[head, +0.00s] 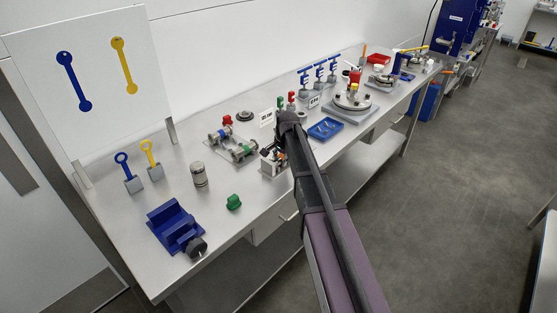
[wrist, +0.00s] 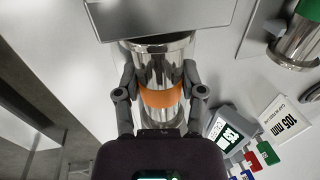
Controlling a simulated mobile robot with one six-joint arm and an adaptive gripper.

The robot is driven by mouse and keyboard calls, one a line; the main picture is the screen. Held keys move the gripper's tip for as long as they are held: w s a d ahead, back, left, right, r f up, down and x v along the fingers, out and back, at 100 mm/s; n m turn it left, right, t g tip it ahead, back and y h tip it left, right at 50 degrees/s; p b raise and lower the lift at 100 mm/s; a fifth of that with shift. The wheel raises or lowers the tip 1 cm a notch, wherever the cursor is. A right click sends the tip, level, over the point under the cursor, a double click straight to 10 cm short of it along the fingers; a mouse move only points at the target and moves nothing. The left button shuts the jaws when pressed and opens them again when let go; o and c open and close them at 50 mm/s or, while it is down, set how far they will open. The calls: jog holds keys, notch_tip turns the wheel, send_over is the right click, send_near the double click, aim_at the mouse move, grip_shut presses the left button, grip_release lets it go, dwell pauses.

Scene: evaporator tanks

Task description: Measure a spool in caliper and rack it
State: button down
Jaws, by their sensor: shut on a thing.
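My gripper (wrist: 160,88) is shut on a shiny metal spool (wrist: 156,65) with an orange band, one finger on each side of it. The spool's far end meets or lies very close to a grey metal block (wrist: 165,18); I cannot tell if they touch. A grey unit with a digital display (wrist: 228,135) stands to the right, perhaps the caliper readout; its digits are too small to read. In the head view my arm hides the held spool and most of a small device (head: 270,163). Low stands with metal spools (head: 222,135) lie left of it.
A green-banded metal piece (wrist: 297,40) is at upper right. In the head view, a blue vise (head: 175,226), green piece (head: 233,202) and metal cylinder (head: 199,174) stand on the bench.

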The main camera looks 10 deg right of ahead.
jog(key=shift+c, duration=0.6)
grip_release()
jog(key=shift+r, duration=0.1)
jog(key=shift+s+d+r+m+p, duration=0.25)
jog(key=shift+d+r+p, duration=0.15)
jog(key=shift+r+p, duration=0.3)
jog(key=shift+s+d+r+m+p, duration=0.2)
jog(key=shift+d+r+p, duration=0.2)
jog(key=shift+r+p, duration=0.2)
jog(key=s, duration=0.2)
jog(key=s+n, duration=0.1)
jog(key=s, duration=0.1)
jog(key=s+n, duration=0.1)
jog(key=s, duration=0.2)
jog(key=shift+d+f+g, duration=0.2)
jog(key=shift+d+g, duration=0.1)
jog(key=s+a+f+n+b, duration=0.1)
jog(key=s+n, duration=0.4)
jog(key=s, duration=0.5)
jog(key=s+a+f+n+g+h+b, duration=0.1)
jog(key=s+n, duration=0.3)
jog(key=s, duration=0.6)
jog(key=shift+s+f+n+b, duration=0.3)
jog(key=shift+f+n, duration=0.05)
